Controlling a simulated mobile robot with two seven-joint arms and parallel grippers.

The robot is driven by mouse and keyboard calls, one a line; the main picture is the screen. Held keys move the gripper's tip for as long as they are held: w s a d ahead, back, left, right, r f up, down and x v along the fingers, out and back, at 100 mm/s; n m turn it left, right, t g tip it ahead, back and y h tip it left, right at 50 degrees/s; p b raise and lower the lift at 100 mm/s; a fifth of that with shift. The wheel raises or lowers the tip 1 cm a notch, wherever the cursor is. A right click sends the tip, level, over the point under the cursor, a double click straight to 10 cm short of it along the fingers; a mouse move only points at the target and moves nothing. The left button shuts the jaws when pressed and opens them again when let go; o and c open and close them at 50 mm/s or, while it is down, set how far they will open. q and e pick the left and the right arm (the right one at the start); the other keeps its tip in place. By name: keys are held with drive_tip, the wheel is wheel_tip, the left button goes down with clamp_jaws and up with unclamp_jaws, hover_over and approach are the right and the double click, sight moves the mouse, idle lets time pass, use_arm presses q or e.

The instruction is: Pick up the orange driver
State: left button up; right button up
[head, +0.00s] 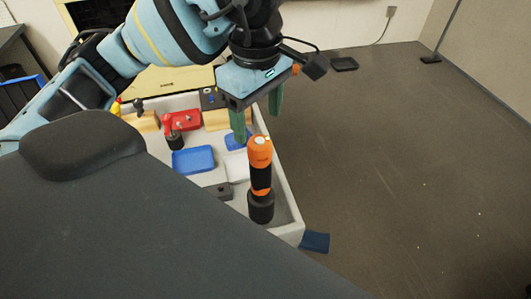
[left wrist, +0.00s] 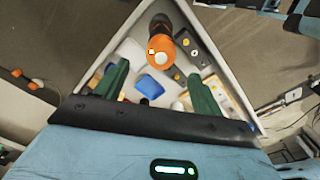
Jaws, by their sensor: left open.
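The orange driver (head: 260,177) stands upright at the right end of a light grey tray, with an orange top, a black middle and a dark base. In the left wrist view the orange driver (left wrist: 160,48) shows from above, beyond the fingertips. My left gripper (head: 257,117) is above the tray, just behind the driver in the head view, with its green fingers apart and nothing between them. In the left wrist view the left gripper (left wrist: 157,80) is open, with the driver ahead of the gap between its fingers. My right gripper is not in view.
The tray (head: 290,205) also holds a blue shallow bin (head: 194,160), a red tool (head: 182,121) and a dark grey block (head: 219,190). A dark blue item (head: 315,242) is outside the tray's near right corner. The floor at the right is mostly clear.

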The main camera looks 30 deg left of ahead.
sight(259, 139)
use_arm(q)
drive_tip(key=shift+d+f, duration=0.1)
drive_tip(key=shift+f, duration=3.8)
drive_tip(key=c, duration=1.4)
